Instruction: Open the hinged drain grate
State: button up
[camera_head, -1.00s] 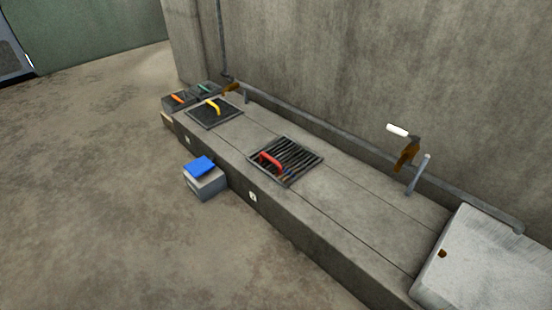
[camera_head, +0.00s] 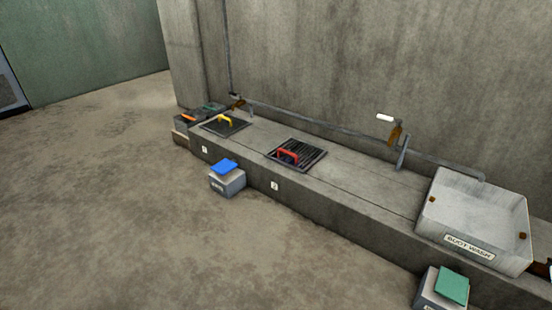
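A dark slatted grate (camera_head: 311,157) with a red handle (camera_head: 288,155) lies in the top of the long concrete ledge, near the middle of the view. It looks flat and closed.
A concrete ledge (camera_head: 375,182) runs along the wall below a pipe. A white "BOOT WASH" basin (camera_head: 465,210) stands at its right. A blue-topped box (camera_head: 228,181) and a green-topped box (camera_head: 440,287) stand before it. The floor (camera_head: 130,220) at left is clear.

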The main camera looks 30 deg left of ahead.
aim_at(279, 151)
jog(key=u, duration=0.6)
jog(key=i, duration=0.5)
jog(key=u, duration=1.25)
jog(key=i, duration=1.45)
jog(key=z, duration=0.6)
jog(key=i, duration=1)
jog(key=z, duration=0.7)
